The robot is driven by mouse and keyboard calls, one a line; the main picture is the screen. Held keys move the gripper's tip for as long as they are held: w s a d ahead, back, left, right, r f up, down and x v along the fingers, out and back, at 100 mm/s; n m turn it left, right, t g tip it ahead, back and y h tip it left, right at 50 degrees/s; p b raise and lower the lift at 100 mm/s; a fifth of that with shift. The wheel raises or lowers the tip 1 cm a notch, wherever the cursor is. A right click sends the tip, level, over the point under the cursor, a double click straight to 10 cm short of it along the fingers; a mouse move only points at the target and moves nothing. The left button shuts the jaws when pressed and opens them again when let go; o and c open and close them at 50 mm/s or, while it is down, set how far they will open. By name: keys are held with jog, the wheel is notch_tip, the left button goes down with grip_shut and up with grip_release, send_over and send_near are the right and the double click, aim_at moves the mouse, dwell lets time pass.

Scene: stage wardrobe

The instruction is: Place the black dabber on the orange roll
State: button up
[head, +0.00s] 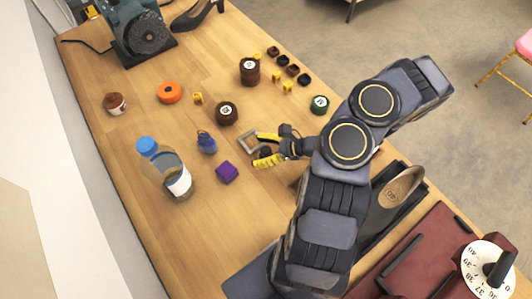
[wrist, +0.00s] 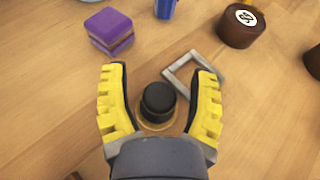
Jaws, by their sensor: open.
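The black dabber (wrist: 158,102) has a round black top on a tan disc-like base and stands upright between my fingers in the wrist view. In the head view I cannot make it out clearly beside my gripper (head: 266,149). My gripper, with yellow ribbed fingers, is open in the wrist view (wrist: 160,78), one finger on each side of the dabber, with gaps showing. The orange roll (head: 169,92) lies flat on the table at the upper left in the head view, well away from my gripper. It is not in the wrist view.
A grey square buckle (wrist: 178,76) lies just beyond the dabber, near one finger. A purple block (head: 227,172), blue item (head: 206,143), bottle (head: 178,181) and brown spools (head: 227,112) stand around. A brown-and-white jar (head: 115,103) is left of the roll.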

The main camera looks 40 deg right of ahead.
jog(key=shift+a, duration=0.1)
grip_shut()
jog(key=shift+r, duration=0.1)
dwell(0.3)
